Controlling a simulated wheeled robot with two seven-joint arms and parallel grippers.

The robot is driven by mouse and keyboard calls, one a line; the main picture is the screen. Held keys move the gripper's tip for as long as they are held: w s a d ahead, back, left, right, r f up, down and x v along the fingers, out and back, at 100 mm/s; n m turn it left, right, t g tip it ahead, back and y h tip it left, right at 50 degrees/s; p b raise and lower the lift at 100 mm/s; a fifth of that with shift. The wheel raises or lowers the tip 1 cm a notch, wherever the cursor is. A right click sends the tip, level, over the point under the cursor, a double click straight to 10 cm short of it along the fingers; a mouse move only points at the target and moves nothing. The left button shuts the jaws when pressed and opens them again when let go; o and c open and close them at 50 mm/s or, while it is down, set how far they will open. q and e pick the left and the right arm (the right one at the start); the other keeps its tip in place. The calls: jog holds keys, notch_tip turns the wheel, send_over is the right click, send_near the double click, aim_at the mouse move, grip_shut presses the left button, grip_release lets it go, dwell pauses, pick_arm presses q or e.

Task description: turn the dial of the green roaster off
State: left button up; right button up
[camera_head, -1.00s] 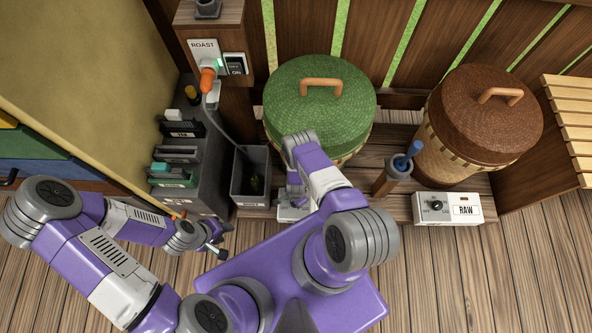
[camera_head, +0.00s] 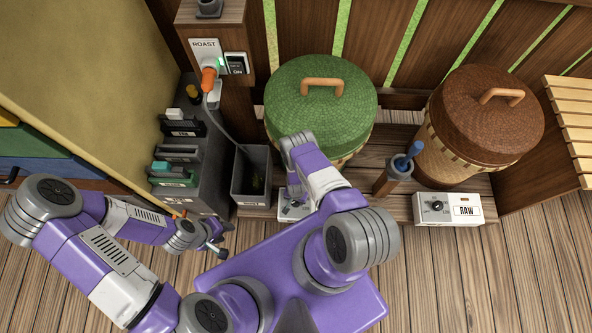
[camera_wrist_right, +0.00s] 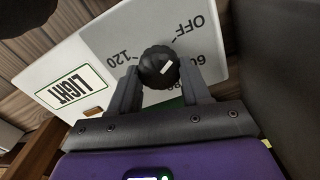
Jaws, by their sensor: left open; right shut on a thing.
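The green roaster (camera_head: 320,100) is a lidded basket with an orange handle, at the back centre of the head view. Its white and grey control box (camera_wrist_right: 100,62) fills the upper part of the right wrist view, with a LIGHT label and OFF, 120 and 60 marks. The black dial (camera_wrist_right: 158,66) bears a short white mark tilted up to the right, roughly between OFF and 60. My right gripper (camera_wrist_right: 160,82) is shut on the dial, one finger on each side. In the head view my right arm hides most of this box. My left gripper (camera_head: 217,246) is open and empty at lower left.
A brown basket (camera_head: 485,120) with a RAW control box (camera_head: 447,208) stands right. A holder with a blue-handled tool (camera_head: 402,164) stands between the baskets.

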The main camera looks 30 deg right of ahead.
dwell(0.4)
jog(key=o, duration=1.1)
jog(key=shift+c, duration=0.2)
notch_tip(320, 180, up, 8)
jog(key=p, duration=0.3)
jog(key=shift+f+p, duration=0.2)
jog(key=shift+p, duration=0.2)
